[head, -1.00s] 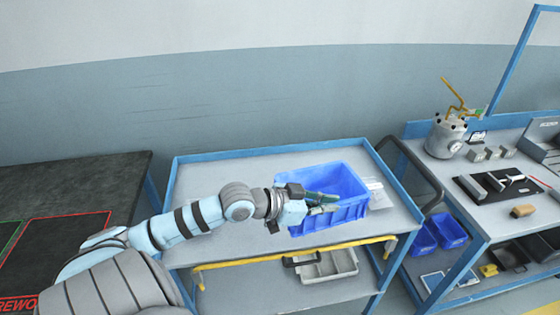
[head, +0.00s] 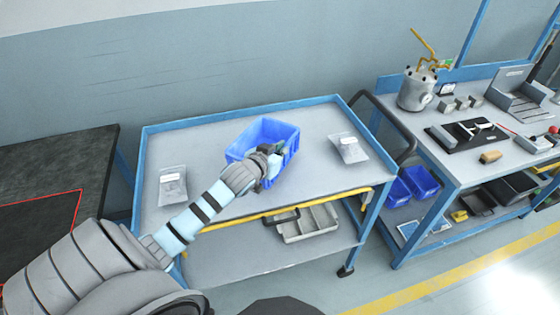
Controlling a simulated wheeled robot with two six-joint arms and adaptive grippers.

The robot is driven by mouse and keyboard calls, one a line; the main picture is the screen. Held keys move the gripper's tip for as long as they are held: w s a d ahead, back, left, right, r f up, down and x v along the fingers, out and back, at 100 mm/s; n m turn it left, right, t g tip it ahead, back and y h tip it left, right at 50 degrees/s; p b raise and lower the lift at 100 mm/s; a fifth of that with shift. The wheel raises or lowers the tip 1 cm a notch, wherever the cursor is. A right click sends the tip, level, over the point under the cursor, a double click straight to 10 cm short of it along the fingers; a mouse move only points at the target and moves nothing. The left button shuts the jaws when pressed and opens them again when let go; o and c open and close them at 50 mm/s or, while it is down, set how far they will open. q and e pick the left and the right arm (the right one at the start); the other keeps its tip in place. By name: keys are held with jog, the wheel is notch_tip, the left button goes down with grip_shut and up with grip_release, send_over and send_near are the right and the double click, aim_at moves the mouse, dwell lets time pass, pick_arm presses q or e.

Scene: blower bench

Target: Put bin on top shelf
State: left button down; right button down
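The blue bin (head: 248,139) is on the top shelf (head: 310,170) of the blue-framed cart, toward the back middle and turned at an angle. It looks upright, and its base seems to rest on the shelf, though my arm hides part of it. My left gripper (head: 275,153) is at the bin's near right side, overlapping its rim. My wrist hides much of the fingers, so I cannot tell whether they are closed on the wall. My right gripper is not in view.
Clear plastic bags lie on the shelf left (head: 172,185) and right (head: 348,148) of the bin. A grey tray (head: 308,222) is on the lower shelf. A dark table (head: 60,165) stands left, a workbench (head: 455,165) with a metal pot (head: 416,92) right.

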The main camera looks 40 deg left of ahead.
pick_arm(q)
notch_tip(320, 180, down, 4)
jog(key=shift+r+b, duration=0.25)
jog(key=shift+b, duration=0.1)
jog(key=c, duration=1.8)
grip_release()
jog(key=shift+s+r, duration=0.1)
jog(key=shift+s, duration=0.05)
jog(key=shift+s+d+r, duration=0.1)
jog(key=shift+s, duration=0.15)
jog(key=p+v, duration=0.3)
jog(key=v, duration=0.8)
jog(key=shift+r, duration=0.15)
jog(key=shift+s, duration=0.1)
